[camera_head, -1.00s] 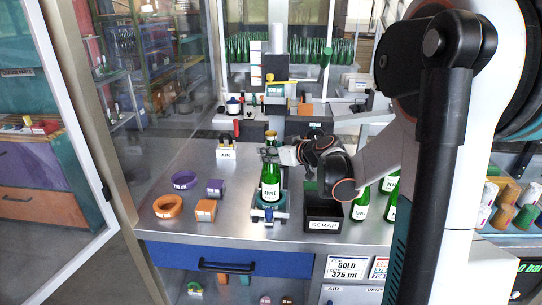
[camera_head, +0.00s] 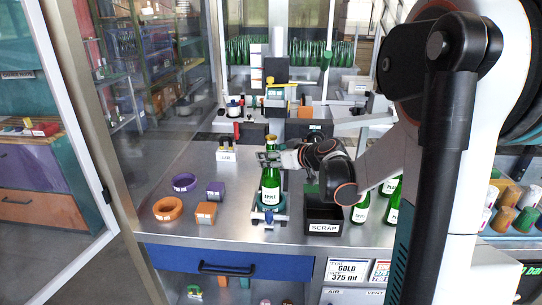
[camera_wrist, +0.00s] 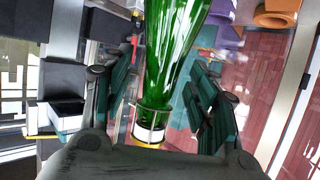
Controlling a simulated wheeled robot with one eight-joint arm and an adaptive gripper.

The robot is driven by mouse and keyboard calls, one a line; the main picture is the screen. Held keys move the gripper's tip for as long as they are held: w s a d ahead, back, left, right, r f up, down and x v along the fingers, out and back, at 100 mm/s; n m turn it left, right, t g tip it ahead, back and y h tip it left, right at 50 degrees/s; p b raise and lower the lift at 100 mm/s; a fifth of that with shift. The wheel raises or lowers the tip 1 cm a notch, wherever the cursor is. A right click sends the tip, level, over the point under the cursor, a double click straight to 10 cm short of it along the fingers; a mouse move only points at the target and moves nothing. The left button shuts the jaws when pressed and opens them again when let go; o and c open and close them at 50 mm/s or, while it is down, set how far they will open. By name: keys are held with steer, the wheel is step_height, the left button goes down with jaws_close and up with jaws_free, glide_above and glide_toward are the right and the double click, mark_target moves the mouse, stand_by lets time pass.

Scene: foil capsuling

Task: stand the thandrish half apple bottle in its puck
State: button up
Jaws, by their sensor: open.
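A green bottle with an apple label and a gold top (camera_head: 270,186) stands upright at the front of the steel bench. Its base is in a dark teal puck (camera_head: 268,213) on a small blue-grey holder; how fully it is seated I cannot tell. My gripper (camera_head: 268,157) is at the bottle's neck, coming from the right. In the wrist view the open fingers (camera_wrist: 163,95) lie on either side of the green bottle (camera_wrist: 178,40), with visible gaps.
A black scrap bin (camera_head: 323,214) stands just right of the bottle, with more green bottles (camera_head: 393,210) beyond it. Purple (camera_head: 184,182) and orange (camera_head: 168,208) rings and small blocks (camera_head: 206,212) lie to the left. An air fixture (camera_head: 227,152) stands behind left.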

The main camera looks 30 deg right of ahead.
steer(key=p+v, duration=0.2)
steer(key=v, duration=0.9)
steer(key=shift+s, duration=0.25)
